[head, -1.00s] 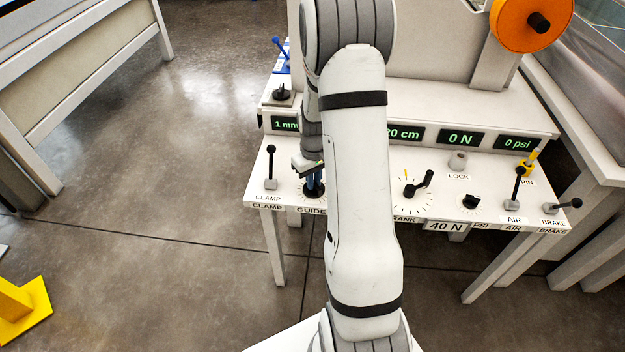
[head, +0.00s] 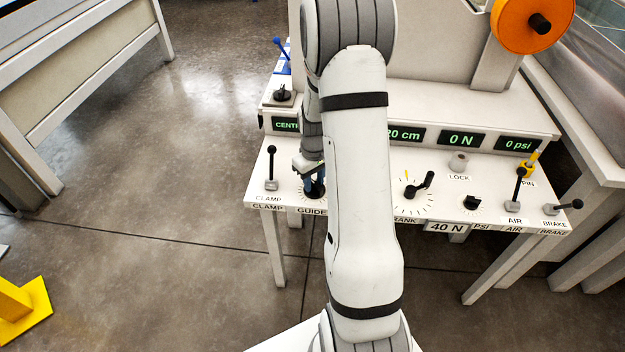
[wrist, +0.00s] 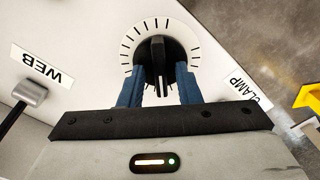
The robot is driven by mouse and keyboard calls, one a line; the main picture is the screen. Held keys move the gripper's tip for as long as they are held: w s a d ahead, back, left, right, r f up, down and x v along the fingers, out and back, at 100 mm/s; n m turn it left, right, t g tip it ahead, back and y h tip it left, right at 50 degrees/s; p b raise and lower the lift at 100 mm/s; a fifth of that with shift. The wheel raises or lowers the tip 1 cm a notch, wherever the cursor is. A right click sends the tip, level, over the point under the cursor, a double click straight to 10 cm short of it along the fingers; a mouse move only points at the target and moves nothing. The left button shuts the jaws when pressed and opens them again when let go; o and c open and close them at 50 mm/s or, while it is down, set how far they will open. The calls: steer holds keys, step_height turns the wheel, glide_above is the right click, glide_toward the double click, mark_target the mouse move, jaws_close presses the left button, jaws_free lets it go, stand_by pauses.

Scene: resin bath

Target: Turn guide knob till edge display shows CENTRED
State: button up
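The guide knob (wrist: 158,55) is a black dial with a raised bar, on a white disc with tick marks. It shows in the wrist view and, partly hidden by my gripper, in the head view (head: 315,193). My gripper (wrist: 160,72) has two blue fingers, one on each side of the bar, with a visible gap to it on both sides. It is open around the bar. The edge display (head: 286,125) shows green letters "CENT" and part of another; my arm hides the rest.
The clamp lever (head: 271,168) stands just left of the guide knob. In the wrist view a lever (wrist: 28,95) stands beside the WEB label.

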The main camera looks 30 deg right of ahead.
steer(key=shift+o, duration=0.2)
steer(key=shift+r+p, duration=0.45)
steer(key=shift+r, duration=3.45)
steer(key=shift+r, duration=0.1)
step_height(320, 180, up, 7)
steer(key=p, duration=0.2)
glide_above(314, 183)
steer(key=s+a, duration=0.2)
steer(key=a, duration=0.1)
steer(key=s+a+r+m+t+p, duration=0.1)
steer(key=s+a+r+p, duration=0.2)
steer(key=s+a+r, duration=0.3)
steer(key=s+a+r+m+t+p, duration=0.1)
steer(key=s+a+r+p, duration=0.3)
steer(key=s+r, duration=0.7)
steer(key=shift+s+a+t, duration=0.25)
steer(key=shift+a+t, duration=0.05)
steer(key=shift+a, duration=0.6)
